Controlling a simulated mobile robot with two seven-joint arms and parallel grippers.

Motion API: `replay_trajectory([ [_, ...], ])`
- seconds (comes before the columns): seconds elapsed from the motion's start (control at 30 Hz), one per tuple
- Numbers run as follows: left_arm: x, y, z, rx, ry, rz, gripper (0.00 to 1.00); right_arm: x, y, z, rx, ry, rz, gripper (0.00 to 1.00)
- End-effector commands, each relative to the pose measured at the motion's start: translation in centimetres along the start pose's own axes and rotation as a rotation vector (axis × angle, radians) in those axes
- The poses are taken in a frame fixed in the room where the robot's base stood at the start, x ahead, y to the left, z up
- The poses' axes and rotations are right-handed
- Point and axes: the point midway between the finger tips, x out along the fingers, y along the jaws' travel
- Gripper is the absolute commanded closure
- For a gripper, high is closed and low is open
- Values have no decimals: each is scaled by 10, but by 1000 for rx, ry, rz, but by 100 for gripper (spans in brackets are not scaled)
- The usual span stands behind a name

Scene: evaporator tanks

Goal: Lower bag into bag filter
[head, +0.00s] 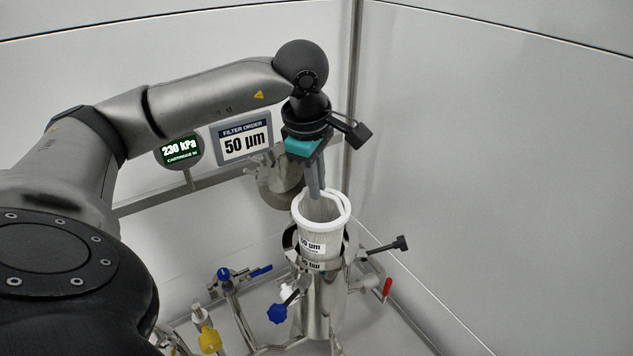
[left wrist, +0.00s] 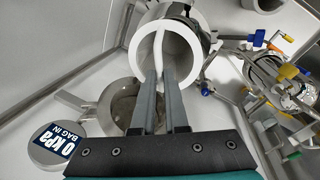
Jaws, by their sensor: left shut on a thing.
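The white filter bag (head: 326,228) has a thick white top ring and a "50 µm" label. It hangs upright at the mouth of the steel bag filter housing (head: 326,298). Its lower part appears to be inside the housing rim, while its ring stands well above. My left gripper (head: 316,194) points down from above and is shut on the bag's white handle. In the left wrist view, the bag's ring (left wrist: 137,57) shows with the handle running to my left gripper (left wrist: 160,76). The bag's lower end is hidden. My right gripper is not in view.
The round lid (head: 277,184) stands open behind the housing. A black-knobbed bolt (head: 400,244) sticks out right. Blue (head: 277,313) and yellow (head: 210,340) valve handles are lower left. The order sign (head: 242,141) reads 50 µm. Walls close the corner behind and right.

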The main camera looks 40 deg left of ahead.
Motion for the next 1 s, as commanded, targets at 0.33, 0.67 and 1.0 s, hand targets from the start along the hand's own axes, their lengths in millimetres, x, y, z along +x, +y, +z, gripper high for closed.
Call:
replay_trajectory([
  [0.33, 2, 0, 0, 0, 0, 0, 100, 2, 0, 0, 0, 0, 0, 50],
  [0.67, 12, -2, 0, 0, 0, 0, 100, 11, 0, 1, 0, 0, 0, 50],
  [1.0, 22, -4, 0, 0, 0, 0, 100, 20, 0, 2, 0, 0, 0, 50],
])
